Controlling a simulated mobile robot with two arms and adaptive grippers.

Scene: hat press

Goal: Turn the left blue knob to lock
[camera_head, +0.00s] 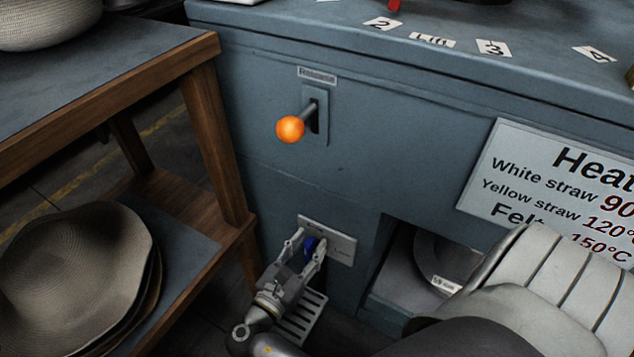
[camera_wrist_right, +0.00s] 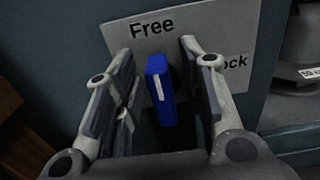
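The blue knob (camera_head: 309,246) is on a light label plate (camera_head: 341,246) low on the front of the grey-blue machine. In the right wrist view the knob (camera_wrist_right: 162,90) stands nearly upright with its white mark, below the word "Free"; "ock" shows to its right on the plate (camera_wrist_right: 235,50). My right gripper (camera_head: 306,247) is open around the knob, one finger on each side. In the right wrist view gaps show between the knob and both fingers of the gripper (camera_wrist_right: 158,85). My left gripper is not in view.
An orange ball lever (camera_head: 290,129) sticks out above the knob. A wooden shelf (camera_head: 215,130) with hats (camera_head: 80,260) stands at the left. An opening with a hat (camera_head: 445,262) lies to the right. A heat sign (camera_head: 555,180) is on the machine front.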

